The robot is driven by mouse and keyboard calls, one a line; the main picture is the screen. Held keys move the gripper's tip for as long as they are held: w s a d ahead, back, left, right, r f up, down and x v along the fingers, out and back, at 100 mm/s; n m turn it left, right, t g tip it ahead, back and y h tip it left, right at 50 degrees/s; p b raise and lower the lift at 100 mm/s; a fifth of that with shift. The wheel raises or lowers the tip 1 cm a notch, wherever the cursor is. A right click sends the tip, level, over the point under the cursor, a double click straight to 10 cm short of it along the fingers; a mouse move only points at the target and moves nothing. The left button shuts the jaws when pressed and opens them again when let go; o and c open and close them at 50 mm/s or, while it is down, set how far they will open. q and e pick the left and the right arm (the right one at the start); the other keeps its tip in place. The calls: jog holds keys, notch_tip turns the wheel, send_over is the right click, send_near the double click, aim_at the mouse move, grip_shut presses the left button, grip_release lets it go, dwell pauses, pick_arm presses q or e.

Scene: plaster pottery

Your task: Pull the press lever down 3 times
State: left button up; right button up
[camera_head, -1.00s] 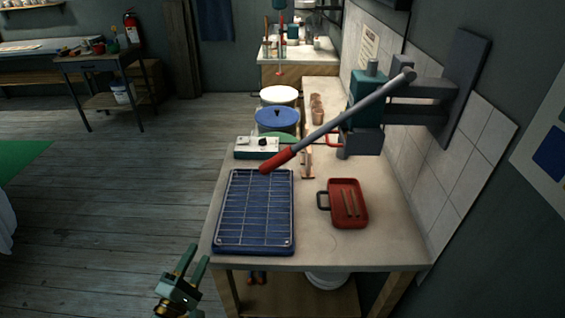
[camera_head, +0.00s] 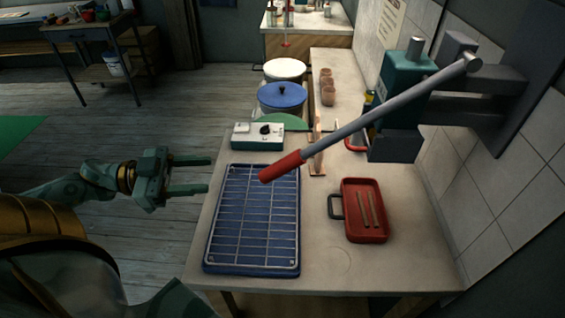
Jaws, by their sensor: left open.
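The press (camera_head: 401,95) is a teal and grey machine mounted on the wall at the right, over the bench. Its lever (camera_head: 375,115) is a long grey bar that slopes down to the left from a pivot at upper right. The lever ends in a red grip (camera_head: 282,166) above the far end of the blue rack. My left gripper (camera_head: 208,175) is open and empty, its two fingers pointing right. It is at the bench's left edge, left of the red grip and apart from it. My right gripper is not in view.
On the bench (camera_head: 322,262) lie a blue tray with a wire rack (camera_head: 252,220) and a red tray (camera_head: 365,211) with two sticks. Behind are a green-white box with a knob (camera_head: 258,136), a blue-lidded pot (camera_head: 282,97) and small brown cups (camera_head: 327,87). Open floor lies left.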

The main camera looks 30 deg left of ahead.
aim_at(267, 169)
pick_arm(q)
jog(key=b+x, duration=0.2)
jog(key=x, duration=0.5)
jog(key=b+x, duration=0.2)
jog(key=x, duration=0.6)
jog(key=shift+w+f, duration=0.25)
jog(key=shift+w, duration=0.05)
jog(key=shift+w+d+b, duration=0.15)
jog(key=shift+d+b, duration=0.15)
jog(key=shift+d, duration=0.05)
jog(key=shift+r, duration=0.1)
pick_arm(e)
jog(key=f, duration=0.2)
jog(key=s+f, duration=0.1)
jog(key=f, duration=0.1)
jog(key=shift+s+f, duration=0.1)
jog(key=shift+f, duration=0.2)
